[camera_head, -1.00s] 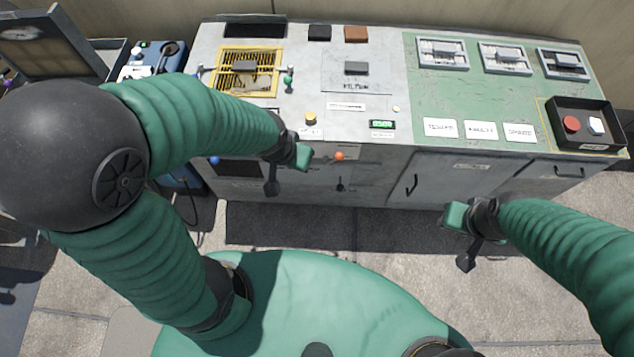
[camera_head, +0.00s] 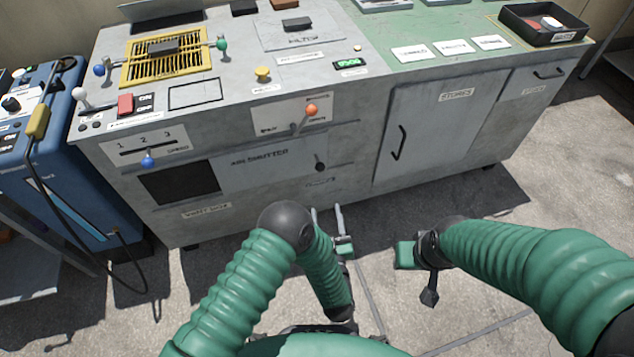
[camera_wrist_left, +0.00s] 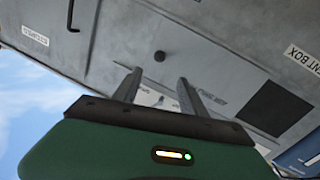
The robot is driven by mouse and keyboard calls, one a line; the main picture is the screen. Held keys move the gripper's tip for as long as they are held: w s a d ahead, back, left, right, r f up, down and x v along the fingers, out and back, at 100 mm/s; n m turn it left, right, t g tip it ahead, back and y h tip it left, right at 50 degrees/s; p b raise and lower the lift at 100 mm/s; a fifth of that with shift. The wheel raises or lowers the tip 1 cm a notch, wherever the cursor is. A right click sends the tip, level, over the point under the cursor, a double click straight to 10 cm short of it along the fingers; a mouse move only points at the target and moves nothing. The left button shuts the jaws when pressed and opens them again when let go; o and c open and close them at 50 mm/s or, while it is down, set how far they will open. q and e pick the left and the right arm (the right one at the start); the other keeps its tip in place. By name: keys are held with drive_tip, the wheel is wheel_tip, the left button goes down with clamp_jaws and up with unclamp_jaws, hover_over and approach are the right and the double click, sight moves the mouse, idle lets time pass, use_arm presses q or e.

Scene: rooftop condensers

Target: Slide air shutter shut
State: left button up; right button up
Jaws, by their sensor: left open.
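The air shutter (camera_head: 262,158) is a grey sliding plate on the cabinet front, marked AIR SHUTTER. A dark rectangular opening (camera_head: 180,182) shows uncovered to its left, above a VENT BOX label. The shutter's small black knob (camera_head: 320,162) is at the plate's right part. My left gripper (camera_head: 327,208) is low in front of the cabinet, below the knob in the head view. In the left wrist view its two fingers (camera_wrist_left: 159,76) are apart and empty, with the knob (camera_wrist_left: 160,56) just beyond their tips. My right gripper (camera_head: 418,256) hangs to the right; its fingers are unclear.
An orange-tipped lever (camera_head: 311,110) sits above the shutter. A blue slider knob (camera_head: 148,160) is above the opening. A cupboard door with a black handle (camera_head: 399,143) is to the right. A blue machine (camera_head: 70,150) stands left. The floor before the cabinet is clear.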

sight(321, 171)
use_arm(q)
drive_tip(key=w+b, duration=0.2)
drive_tip(key=w, duration=0.3)
drive_tip(key=w+a+b, duration=0.1)
drive_tip(key=w+b, duration=0.1)
drive_tip(key=w, duration=0.3)
drive_tip(key=w+b, duration=0.2)
drive_tip(key=w, duration=0.3)
drive_tip(key=shift+a, duration=0.35)
drive_tip(key=shift+w, duration=0.25)
drive_tip(key=shift+c, duration=0.3)
clamp_jaws()
